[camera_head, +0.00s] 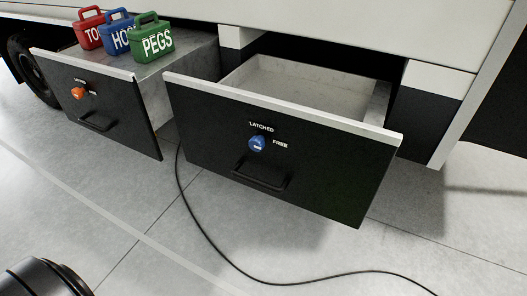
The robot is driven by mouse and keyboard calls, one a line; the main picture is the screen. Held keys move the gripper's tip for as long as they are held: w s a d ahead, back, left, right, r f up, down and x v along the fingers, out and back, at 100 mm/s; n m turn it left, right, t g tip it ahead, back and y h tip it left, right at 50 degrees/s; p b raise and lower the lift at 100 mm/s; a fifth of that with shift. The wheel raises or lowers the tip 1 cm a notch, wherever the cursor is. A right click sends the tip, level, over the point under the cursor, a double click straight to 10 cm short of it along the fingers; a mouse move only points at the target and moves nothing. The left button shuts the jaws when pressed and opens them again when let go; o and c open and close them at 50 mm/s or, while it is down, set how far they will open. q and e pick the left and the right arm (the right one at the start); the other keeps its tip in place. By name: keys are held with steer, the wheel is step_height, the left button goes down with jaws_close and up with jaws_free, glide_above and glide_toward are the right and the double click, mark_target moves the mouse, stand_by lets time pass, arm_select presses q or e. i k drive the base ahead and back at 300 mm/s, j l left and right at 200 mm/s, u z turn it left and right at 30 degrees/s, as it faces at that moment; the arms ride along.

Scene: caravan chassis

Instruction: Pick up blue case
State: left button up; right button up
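The blue case (118,38) has a handle on top and white lettering that is partly covered. It stands upright on the grey surface behind the left drawer front, between a red case (89,30) and a green case (150,40) marked PEGS. The green case overlaps its right side in this view. A black rounded part, likely of my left arm, shows at the bottom left corner. Neither gripper's fingers are in view.
The left drawer (95,108) has an orange knob; its front stands out from the caravan. The right drawer (275,150), with a blue knob marked LATCHED and FREE, is pulled open and looks empty. A black cable (235,262) lies across the tiled floor. A wheel (32,72) stands at left.

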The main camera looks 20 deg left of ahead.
mark_target(113, 34)
steer(key=u, duration=1.65)
steer(key=i+j+z, duration=0.25)
steer(key=i+j, duration=0.15)
steer(key=i+j+z, duration=0.25)
steer(key=j, duration=0.3)
steer(key=i, duration=0.1)
